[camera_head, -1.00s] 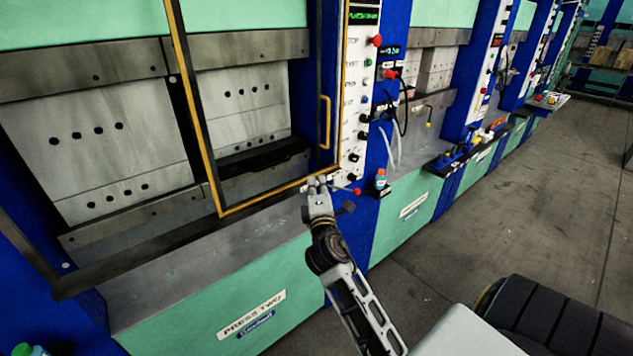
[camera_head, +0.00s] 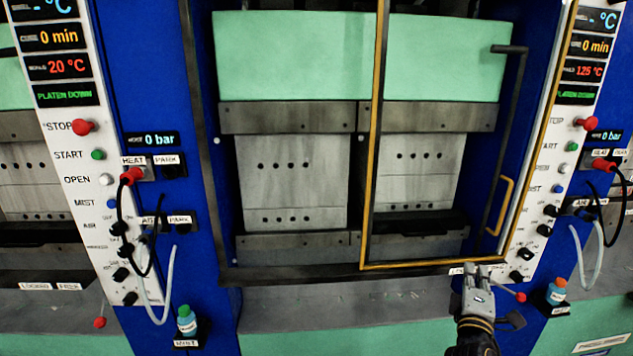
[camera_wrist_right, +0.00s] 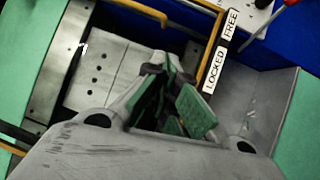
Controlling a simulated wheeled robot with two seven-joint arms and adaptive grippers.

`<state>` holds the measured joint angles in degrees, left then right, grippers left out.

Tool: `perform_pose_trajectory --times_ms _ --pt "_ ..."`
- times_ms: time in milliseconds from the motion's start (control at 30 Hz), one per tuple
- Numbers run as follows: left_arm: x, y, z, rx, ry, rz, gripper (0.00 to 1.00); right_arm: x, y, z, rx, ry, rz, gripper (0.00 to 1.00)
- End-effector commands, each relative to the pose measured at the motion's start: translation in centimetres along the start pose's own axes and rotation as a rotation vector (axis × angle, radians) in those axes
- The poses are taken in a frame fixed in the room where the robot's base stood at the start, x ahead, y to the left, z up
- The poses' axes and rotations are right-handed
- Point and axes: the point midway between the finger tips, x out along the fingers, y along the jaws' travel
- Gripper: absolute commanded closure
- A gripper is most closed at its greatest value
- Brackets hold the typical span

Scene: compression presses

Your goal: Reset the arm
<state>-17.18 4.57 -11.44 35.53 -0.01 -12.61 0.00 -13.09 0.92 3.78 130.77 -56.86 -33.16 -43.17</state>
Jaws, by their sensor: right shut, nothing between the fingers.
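My right gripper (camera_head: 478,271) is at the lower right of the middle press, just below the bottom bar of its yellow-framed door (camera_head: 420,264). Its fingers are shut and empty. In the right wrist view the green-padded fingers (camera_wrist_right: 180,98) stand in front of the press opening, with the LOCKED/FREE label (camera_wrist_right: 220,52) beyond them to the right. A red-knobbed lever (camera_head: 520,297) is just right of the gripper in the head view, apart from the fingertips. My left gripper is not in view.
The right control column (camera_head: 560,150) carries buttons and knobs close to my arm. A blue bottle (camera_head: 557,291) stands on a small shelf at right, another bottle (camera_head: 187,321) at left. Hoses hang beside both columns. The grey ledge (camera_head: 340,305) before the press is bare.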

Motion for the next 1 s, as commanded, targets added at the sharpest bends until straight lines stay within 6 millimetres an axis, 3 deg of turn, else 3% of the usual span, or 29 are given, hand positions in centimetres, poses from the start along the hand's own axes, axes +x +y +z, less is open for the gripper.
perform_pose_trajectory --times_ms 300,467,667,1000 --pt "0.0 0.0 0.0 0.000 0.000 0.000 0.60 0.0 0.2 -1.3 0.225 0.061 0.009 1.00" --pt "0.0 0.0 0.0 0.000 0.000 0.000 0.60 0.3 -2.2 -2.7 0.350 0.102 -0.040 1.00" --pt "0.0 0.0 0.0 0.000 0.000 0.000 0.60 0.5 -7.5 -4.8 0.488 0.141 -0.142 1.00" --pt "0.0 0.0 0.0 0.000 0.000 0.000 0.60 -1.4 -20.8 -8.9 0.716 0.163 -0.400 1.00"
